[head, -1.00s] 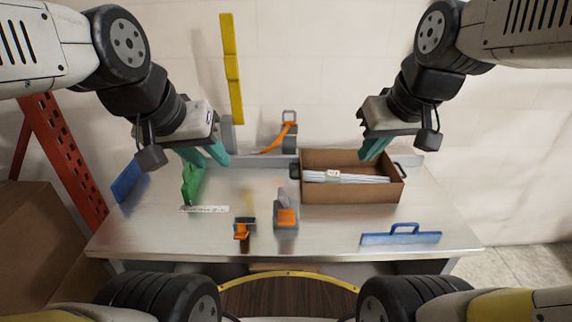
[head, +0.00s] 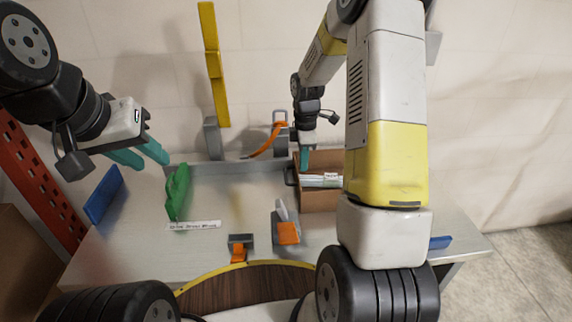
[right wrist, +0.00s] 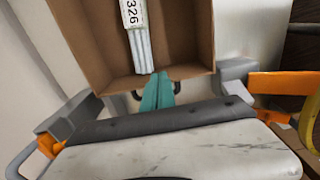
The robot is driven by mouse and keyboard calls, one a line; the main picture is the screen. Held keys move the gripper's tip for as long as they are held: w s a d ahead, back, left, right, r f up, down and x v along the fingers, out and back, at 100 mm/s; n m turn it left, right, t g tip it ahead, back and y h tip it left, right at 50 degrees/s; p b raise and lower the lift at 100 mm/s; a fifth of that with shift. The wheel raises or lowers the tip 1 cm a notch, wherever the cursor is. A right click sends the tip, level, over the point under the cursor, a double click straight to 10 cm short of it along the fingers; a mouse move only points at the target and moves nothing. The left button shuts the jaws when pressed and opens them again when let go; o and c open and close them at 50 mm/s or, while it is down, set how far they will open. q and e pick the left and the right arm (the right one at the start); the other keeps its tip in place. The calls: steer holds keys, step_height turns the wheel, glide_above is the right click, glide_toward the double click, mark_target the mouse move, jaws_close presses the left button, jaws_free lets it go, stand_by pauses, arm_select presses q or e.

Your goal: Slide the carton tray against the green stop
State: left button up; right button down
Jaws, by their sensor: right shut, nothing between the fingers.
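The carton tray (head: 318,201) is an open brown box holding pale strips (head: 320,180) with a white label, on the right half of the table; my right arm hides its right part. It also shows in the right wrist view (right wrist: 83,47). The green stop (head: 177,190) stands upright at the table's left, well apart from the tray. My right gripper (head: 305,163) is shut and empty at the tray's left end. In the right wrist view its fingertips (right wrist: 157,90) are between the ends of a dark handle; contact is unclear. My left gripper (head: 140,156) is open and empty, above the left side.
A blue plate (head: 103,195) stands left of the green stop. Orange-and-grey dispensers (head: 286,224) and (head: 240,248) are at the front, another (head: 280,138) at the back. A yellow bar (head: 213,65) rises behind. The table between stop and tray is clear.

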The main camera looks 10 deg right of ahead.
mark_target(303, 185)
step_height(303, 185, down, 10)
steer(key=shift+r, duration=0.1)
stand_by(0.4)
steer(key=w+a, duration=0.1)
steer(key=a, duration=1)
steer(key=w+a, duration=0.1)
steer(key=a, duration=1)
steer(key=w+a, duration=0.1)
steer(key=a, duration=1)
steer(key=shift+w, duration=0.3)
steer(key=shift+a, duration=0.45)
steer(key=shift+r, duration=0.15)
